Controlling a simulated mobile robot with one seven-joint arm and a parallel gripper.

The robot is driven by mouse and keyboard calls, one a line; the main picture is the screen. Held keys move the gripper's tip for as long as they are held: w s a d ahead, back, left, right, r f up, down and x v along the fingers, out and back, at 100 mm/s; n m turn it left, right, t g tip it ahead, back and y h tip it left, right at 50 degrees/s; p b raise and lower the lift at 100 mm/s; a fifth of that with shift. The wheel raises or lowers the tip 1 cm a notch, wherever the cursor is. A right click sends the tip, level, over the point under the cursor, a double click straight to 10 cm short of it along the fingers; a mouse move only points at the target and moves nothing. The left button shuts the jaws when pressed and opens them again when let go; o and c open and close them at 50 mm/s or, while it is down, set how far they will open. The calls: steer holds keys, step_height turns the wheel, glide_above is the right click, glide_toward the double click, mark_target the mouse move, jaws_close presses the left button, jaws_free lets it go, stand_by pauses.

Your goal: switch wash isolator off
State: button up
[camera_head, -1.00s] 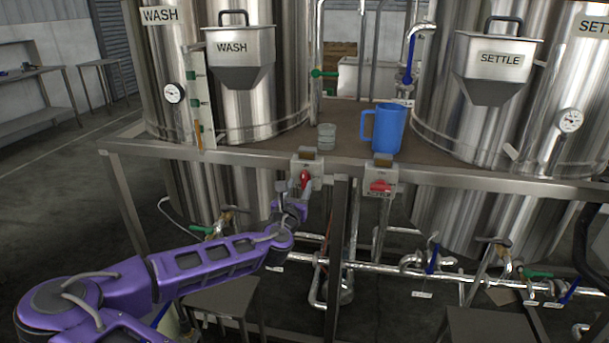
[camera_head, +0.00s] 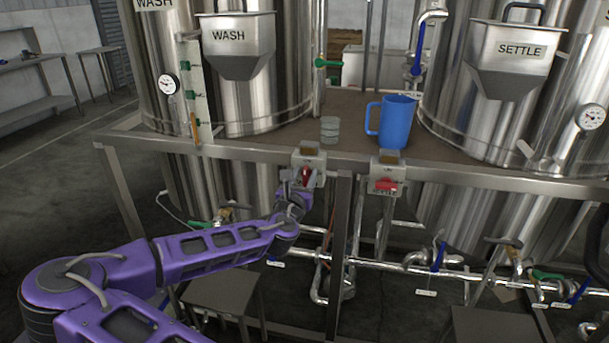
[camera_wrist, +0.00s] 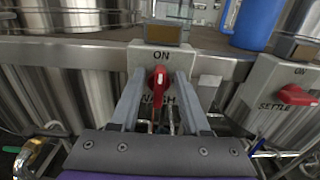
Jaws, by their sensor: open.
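The wash isolator (camera_head: 309,160) is a grey box on the front rail of the tank stand, below the wash tank. In the wrist view its red handle (camera_wrist: 158,79) stands roughly upright under the word ON, with its narrow end pointing down over the partly hidden word WASH. My gripper (camera_wrist: 160,88) is open, with one finger on each side of the red handle. I cannot tell whether the fingers touch it. In the head view my gripper (camera_head: 294,180) is just in front of the box and partly hides it.
The settle isolator (camera_head: 386,168), with its red handle (camera_wrist: 297,95) lying sideways, is to the right. A blue jug (camera_head: 396,122) and a clear beaker (camera_head: 330,129) stand on the deck above. Pipes (camera_head: 380,265) run below, and a low stool (camera_head: 222,292) stands under my arm.

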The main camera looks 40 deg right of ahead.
steer(key=shift+c, duration=0.3)
jaws_close()
steer(key=shift+m, duration=0.3)
steer(key=m, duration=0.4)
steer(key=shift+s+d, duration=0.15)
steer(key=shift+s, duration=0.1)
steer(key=m, duration=0.3)
steer(key=m+b, duration=0.1)
steer(key=shift+s+d+f+m, duration=0.15)
steer(key=shift+f+m, duration=0.1)
steer(key=shift+m, duration=0.05)
steer(key=m, duration=0.2)
steer(key=m+b, duration=0.1)
steer(key=m, duration=0.2)
steer(key=m+b, duration=0.1)
steer(key=m, duration=0.2)
steer(key=shift+s+d+f, duration=0.1)
steer(key=shift+d+f, duration=0.05)
steer(key=shift+f, duration=0.25)
steer(key=shift+m, duration=0.5)
